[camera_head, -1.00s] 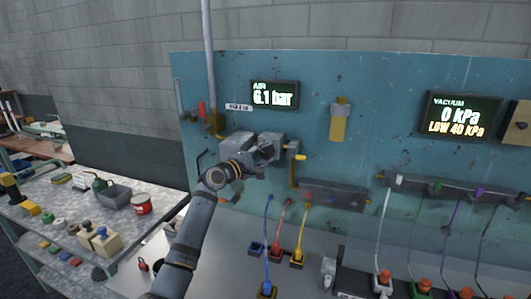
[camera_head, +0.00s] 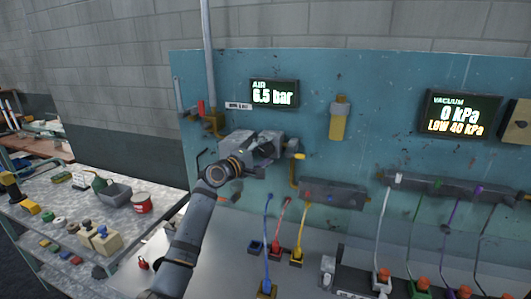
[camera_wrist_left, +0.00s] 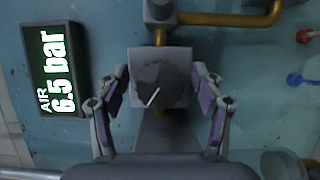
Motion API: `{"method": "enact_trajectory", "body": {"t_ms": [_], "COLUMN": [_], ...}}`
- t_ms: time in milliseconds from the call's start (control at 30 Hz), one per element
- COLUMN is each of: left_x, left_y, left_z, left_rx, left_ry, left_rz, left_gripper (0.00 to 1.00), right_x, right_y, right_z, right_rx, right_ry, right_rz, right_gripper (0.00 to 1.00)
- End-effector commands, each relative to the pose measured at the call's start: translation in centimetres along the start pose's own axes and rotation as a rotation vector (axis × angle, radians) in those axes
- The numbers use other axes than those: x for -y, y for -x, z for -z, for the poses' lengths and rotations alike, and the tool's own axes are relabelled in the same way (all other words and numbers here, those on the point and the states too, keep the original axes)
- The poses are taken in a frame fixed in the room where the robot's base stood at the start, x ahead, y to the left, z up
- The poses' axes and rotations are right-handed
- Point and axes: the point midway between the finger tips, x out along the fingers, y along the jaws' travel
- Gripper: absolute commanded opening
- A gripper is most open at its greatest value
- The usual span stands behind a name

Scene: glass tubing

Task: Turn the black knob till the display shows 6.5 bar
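The black knob (camera_wrist_left: 160,84) sits on a grey regulator block in the left wrist view, its white pointer line slanting. My left gripper (camera_wrist_left: 161,90) has one finger on each side of the knob. The fingers stand apart, with a narrow gap to the knob visible on each side, so it looks open. In the head view my left gripper (camera_head: 262,157) is at the regulator (camera_head: 238,146), and the knob is hidden behind it. The air display (camera_head: 274,94) reads 6.5 bar; it also shows sideways in the left wrist view (camera_wrist_left: 58,72). My right gripper is not in view.
A vacuum display (camera_head: 461,116) on the right reads 0 kPa, LOW 40 kPa. A yellow pipe (camera_head: 294,172) runs beside the regulator to a grey manifold (camera_head: 333,194). Coloured tubes hang below. A side table (camera_head: 75,214) with small parts stands at the left.

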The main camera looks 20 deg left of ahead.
Motion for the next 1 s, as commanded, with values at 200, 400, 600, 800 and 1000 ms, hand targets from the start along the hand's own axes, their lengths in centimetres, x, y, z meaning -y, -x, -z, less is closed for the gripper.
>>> {"method": "enact_trajectory", "body": {"t_ms": [200,400,600,800,1000], "left_x": [0.0,0.2,0.2,0.1,0.0], "left_y": [0.2,3.6,8.6,11.4,12.0], "left_z": [0.1,0.1,0.1,0.1,0.0], "left_rx": [-0.001,-0.002,-0.003,-0.002,0.001], "left_ry": [0.0,-0.006,-0.007,-0.003,0.0], "left_rz": [0.0,0.004,0.005,0.002,0.0], "left_gripper": [0.67,0.67,0.67,0.67,0.67], "right_x": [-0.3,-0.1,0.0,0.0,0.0], "right_y": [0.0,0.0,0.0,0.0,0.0], "right_z": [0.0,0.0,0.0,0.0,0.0], "right_rx": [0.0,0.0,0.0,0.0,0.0], "right_ry": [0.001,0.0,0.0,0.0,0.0], "right_rz": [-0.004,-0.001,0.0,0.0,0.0], "right_gripper": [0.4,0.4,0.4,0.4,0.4]}}
